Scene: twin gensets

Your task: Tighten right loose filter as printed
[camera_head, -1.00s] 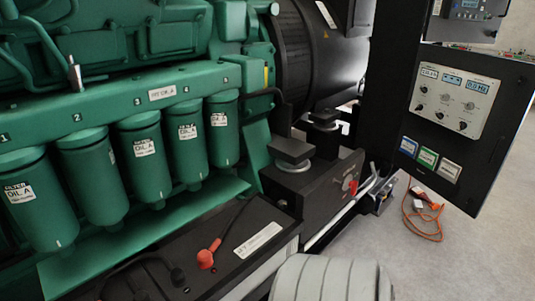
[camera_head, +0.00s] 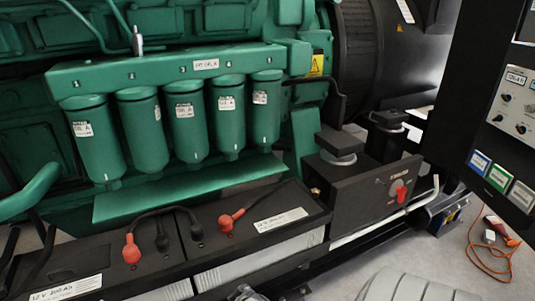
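Several green filter canisters hang in a row under a green manifold (camera_head: 170,72) on the engine. The leftmost filter (camera_head: 97,145) has a white label and a white mark near its bottom. The second filter (camera_head: 143,135) shows its label only at its right edge. The third (camera_head: 185,125), fourth (camera_head: 227,118) and rightmost filter (camera_head: 265,108) carry white labels facing out. The print on the labels is too small to read fully. I cannot tell from the view which filter is loose.
Batteries (camera_head: 290,240) with red and black terminal caps lie in front below the filters. A black box with a red switch (camera_head: 401,194) stands to the right. A control panel (camera_head: 512,105) is at the right edge. An orange cable (camera_head: 490,262) lies on the grey floor.

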